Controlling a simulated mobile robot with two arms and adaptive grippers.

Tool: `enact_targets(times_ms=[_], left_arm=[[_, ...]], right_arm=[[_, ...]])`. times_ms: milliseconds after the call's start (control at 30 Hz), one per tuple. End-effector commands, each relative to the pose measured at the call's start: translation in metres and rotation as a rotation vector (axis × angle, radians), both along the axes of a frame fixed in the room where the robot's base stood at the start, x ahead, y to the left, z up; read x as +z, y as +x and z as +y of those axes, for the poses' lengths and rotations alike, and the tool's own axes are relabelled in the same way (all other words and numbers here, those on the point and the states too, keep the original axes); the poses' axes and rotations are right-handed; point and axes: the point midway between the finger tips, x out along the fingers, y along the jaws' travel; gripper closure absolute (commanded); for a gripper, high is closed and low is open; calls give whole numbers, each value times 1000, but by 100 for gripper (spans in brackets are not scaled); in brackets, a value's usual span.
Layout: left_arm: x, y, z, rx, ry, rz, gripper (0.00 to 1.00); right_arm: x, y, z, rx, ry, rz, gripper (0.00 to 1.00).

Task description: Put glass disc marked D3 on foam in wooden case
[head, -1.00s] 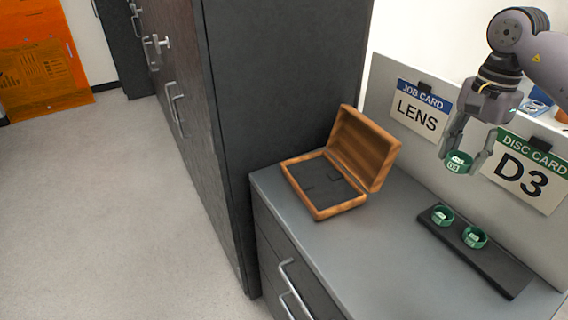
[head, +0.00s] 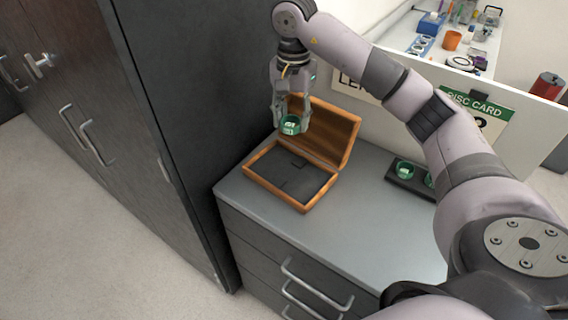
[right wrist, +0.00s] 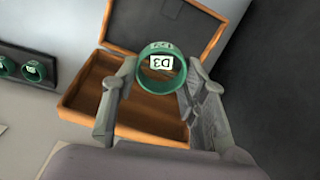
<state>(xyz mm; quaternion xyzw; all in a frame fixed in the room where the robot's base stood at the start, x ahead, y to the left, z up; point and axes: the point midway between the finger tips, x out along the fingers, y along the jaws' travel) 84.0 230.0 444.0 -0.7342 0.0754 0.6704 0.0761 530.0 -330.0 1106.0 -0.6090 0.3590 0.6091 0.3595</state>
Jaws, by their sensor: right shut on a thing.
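The glass disc marked D3 (head: 290,125) has a green rim and a white label. My right gripper (head: 291,122) is shut on it and holds it in the air above the back part of the open wooden case (head: 262,184). In the right wrist view, the disc (right wrist: 161,83) sits between the fingertips and its D3 label shows upside down. The case stands on the grey cabinet top with its lid tilted back. Dark foam (head: 296,178) with cut lines lines its bottom and carries nothing. My left gripper is not in view.
A black rack (head: 398,178) with green-rimmed discs stands to the right, partly hidden by my right arm. A tall dark cabinet (head: 185,110) rises left of the case. A panel with cards (head: 476,108) stands behind. The counter front is clear.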

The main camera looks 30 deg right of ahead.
Motion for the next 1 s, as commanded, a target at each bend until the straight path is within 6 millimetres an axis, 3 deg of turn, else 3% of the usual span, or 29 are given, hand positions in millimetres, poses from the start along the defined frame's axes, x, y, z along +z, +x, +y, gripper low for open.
enact_targets(times_ms=[167, 400, 1000], left_arm=[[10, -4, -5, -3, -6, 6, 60], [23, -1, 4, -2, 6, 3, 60], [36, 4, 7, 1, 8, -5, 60]], right_arm=[[-45, -2, 0, 0, 1, 7, 88], [-97, -1, 1, 1, 2, 3, 88], [-155, 0, 0, 1, 0, -1, 88]])
